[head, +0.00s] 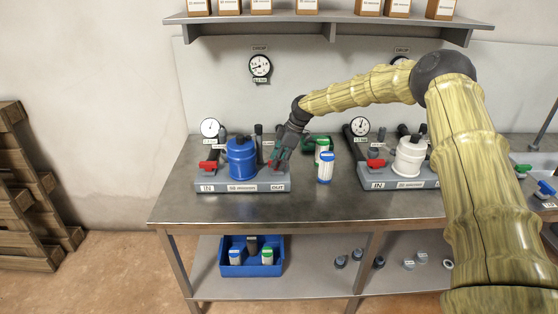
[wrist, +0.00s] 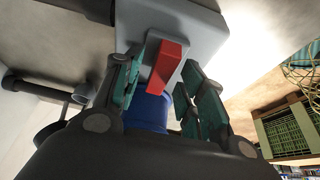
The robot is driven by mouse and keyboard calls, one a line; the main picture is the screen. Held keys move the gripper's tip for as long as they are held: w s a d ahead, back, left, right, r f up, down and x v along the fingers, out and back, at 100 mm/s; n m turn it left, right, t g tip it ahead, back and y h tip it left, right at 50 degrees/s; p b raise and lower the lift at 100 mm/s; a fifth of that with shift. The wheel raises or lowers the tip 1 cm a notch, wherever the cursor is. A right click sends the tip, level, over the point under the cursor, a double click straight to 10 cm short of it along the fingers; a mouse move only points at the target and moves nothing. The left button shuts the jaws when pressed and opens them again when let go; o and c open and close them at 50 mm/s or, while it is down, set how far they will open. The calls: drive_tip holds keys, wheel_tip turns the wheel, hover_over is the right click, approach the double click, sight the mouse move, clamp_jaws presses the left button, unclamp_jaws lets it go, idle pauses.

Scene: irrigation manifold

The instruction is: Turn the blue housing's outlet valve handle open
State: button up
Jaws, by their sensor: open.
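The blue housing (head: 242,158) stands upright on a grey base block (head: 240,186) marked IN and OUT, at the left of the bench. My gripper (head: 279,155) is over the OUT end, pointing down, and hides most of the outlet valve handle in the head view. In the wrist view the red outlet handle (wrist: 168,65) sits between the two teal fingers of my open gripper (wrist: 160,80). Gaps show on both sides, so the fingers appear apart from it. The blue housing (wrist: 148,112) shows behind the handle. A red handle (head: 207,166) is at the IN end.
White cartridges with blue (head: 325,168) and green (head: 321,150) ends stand right of my gripper. A white housing (head: 410,155) on its own base is further right, partly behind my arm. The front of the bench (head: 260,212) is clear. A blue bin (head: 251,270) sits below.

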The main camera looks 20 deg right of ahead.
drive_tip(key=v, duration=1.1)
drive_tip(key=shift+d+r, duration=0.3)
drive_tip(key=shift+r, duration=0.05)
